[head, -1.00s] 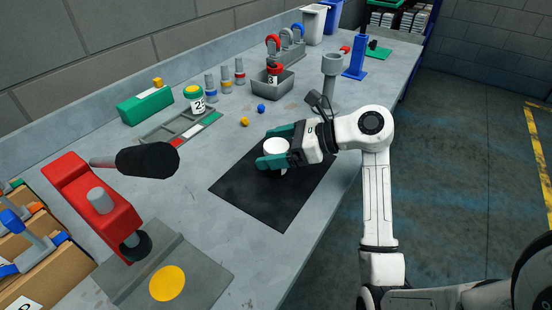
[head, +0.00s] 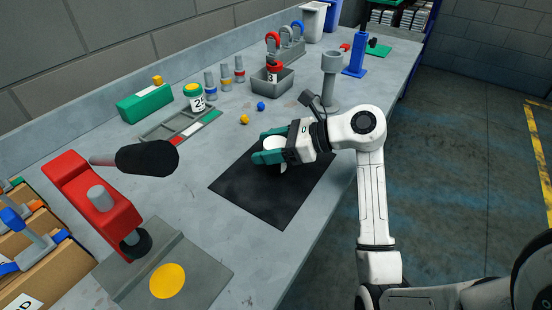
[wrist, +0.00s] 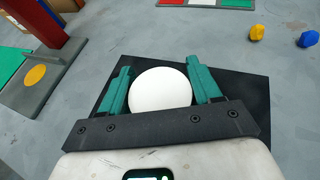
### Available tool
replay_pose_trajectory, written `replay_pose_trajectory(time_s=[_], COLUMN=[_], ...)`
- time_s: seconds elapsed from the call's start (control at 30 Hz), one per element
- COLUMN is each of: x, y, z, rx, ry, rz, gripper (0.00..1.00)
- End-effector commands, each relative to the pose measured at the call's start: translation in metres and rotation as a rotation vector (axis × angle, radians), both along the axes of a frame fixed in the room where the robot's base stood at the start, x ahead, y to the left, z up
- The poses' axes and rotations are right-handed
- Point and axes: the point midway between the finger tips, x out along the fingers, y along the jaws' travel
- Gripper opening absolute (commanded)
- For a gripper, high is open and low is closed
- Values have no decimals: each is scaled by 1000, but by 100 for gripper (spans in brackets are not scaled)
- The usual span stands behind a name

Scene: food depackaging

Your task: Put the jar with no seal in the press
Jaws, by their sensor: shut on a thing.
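A white, round-topped jar (head: 274,143) is between the green fingers of my gripper (head: 263,146), over the black mat (head: 262,200). In the wrist view the jar (wrist: 160,90) shows as a plain white disc with a finger on each side, and my gripper (wrist: 158,70) is shut on it. Its sides and any label are hidden. I cannot tell whether it touches the mat. The red press (head: 95,205) stands at the left front, with a black-gripped lever and a grey base bearing a yellow disc (head: 167,281). The press's base is also at the wrist view's left (wrist: 38,100).
A red-lidded jar marked 3 (head: 275,72) sits in a grey bin. Yellow (head: 244,119) and blue (head: 260,106) pieces lie behind the mat. The bench between mat and press is clear.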

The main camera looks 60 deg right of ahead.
Motion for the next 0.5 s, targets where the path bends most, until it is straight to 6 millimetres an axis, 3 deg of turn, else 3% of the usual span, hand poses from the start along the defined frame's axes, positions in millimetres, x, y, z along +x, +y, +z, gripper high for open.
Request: replay_pose_trajectory(time_s=[0.27, 0.5], x=[0, 1], y=[0, -1], z=[2, 20], rx=[-1, -5], ry=[0, -3], rz=[0, 0], gripper=[27, 27])
